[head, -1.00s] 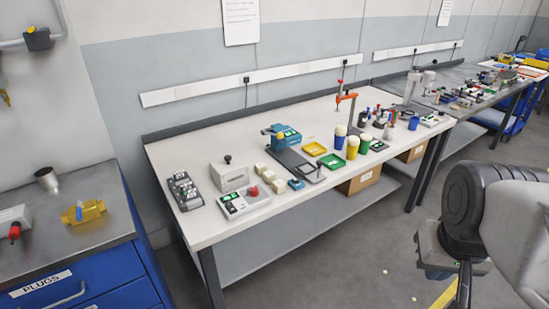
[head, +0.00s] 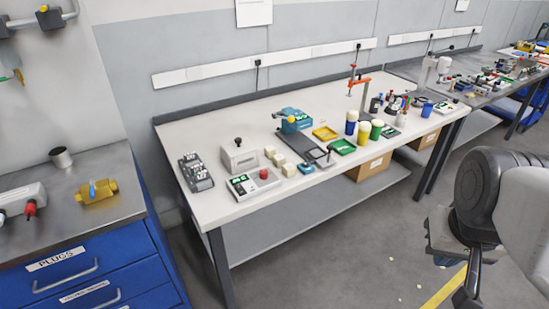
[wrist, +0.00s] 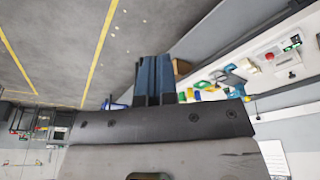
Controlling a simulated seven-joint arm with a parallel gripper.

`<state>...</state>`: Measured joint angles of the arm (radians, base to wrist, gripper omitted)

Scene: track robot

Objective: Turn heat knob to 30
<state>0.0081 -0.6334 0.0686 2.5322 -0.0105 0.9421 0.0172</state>
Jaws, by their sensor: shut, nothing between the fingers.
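A grey-white box with a black knob on top (head: 239,155) stands near the left end of the long white bench. In front of it is a low control box (head: 252,184) with green displays and a red button. It also shows at the right edge of the wrist view (wrist: 280,50). I cannot tell which knob is the heat knob, and no scale or number is readable. My gripper (wrist: 153,80) is shut and empty, its dark blue fingers together. It is over the floor, away from the bench and touching nothing. In the head view my arm hangs at the right.
A black switch unit (head: 195,172), pale blocks (head: 279,160), a teal device (head: 296,120) and coloured cups (head: 363,133) stand on the white bench (head: 225,210). A blue drawer cabinet (head: 80,265) stands left. The floor in front of the bench is mostly clear.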

